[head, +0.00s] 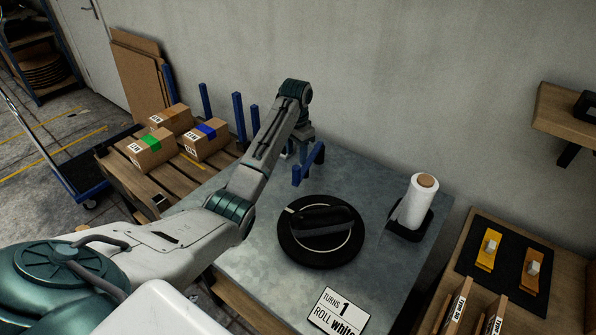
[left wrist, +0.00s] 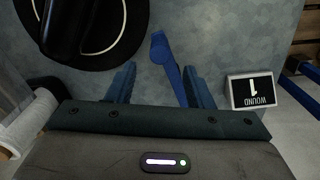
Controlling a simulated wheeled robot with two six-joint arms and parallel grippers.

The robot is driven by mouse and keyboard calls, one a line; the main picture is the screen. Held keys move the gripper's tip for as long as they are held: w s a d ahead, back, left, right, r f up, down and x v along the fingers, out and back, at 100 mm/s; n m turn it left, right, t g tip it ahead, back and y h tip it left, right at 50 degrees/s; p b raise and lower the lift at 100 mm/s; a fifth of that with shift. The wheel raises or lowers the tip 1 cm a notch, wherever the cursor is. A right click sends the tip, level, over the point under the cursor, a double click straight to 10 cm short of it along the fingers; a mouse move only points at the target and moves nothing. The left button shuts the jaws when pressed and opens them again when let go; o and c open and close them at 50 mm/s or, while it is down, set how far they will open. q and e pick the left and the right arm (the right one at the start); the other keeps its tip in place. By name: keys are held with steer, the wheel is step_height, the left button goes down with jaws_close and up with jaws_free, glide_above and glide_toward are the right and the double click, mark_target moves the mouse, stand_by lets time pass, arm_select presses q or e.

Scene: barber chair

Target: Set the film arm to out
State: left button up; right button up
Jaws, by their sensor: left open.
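The film arm is a blue bar (head: 309,163) on the grey table, behind the round black turntable (head: 291,251). In the left wrist view the blue film arm (left wrist: 168,66) reaches down between my two fingers, closer to the right one. My left gripper (head: 299,148) is lowered over the back of the table at the film arm. In the left wrist view my left gripper (left wrist: 161,86) is open, with a finger on each side of the bar. I cannot tell whether a finger touches it. The arm's base is partly hidden. My right gripper does not show.
A white film roll (head: 412,205) stands right of the turntable, which carries a dark object. A sign (head: 336,313) reads "TURNS 1 ROLL white". A counter card (left wrist: 252,90) reads "WOUND 1". Boxes sit on a pallet (head: 197,173) at left; the wall is close behind.

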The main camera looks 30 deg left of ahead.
mark_target(296, 167)
arm_select(q)
step_height(296, 167, down, 8)
steer(key=shift+f+p, duration=0.2)
steer(key=shift+p, duration=0.5)
steer(key=shift+f, duration=0.35)
jaws_close()
steer(key=shift+s, duration=0.1)
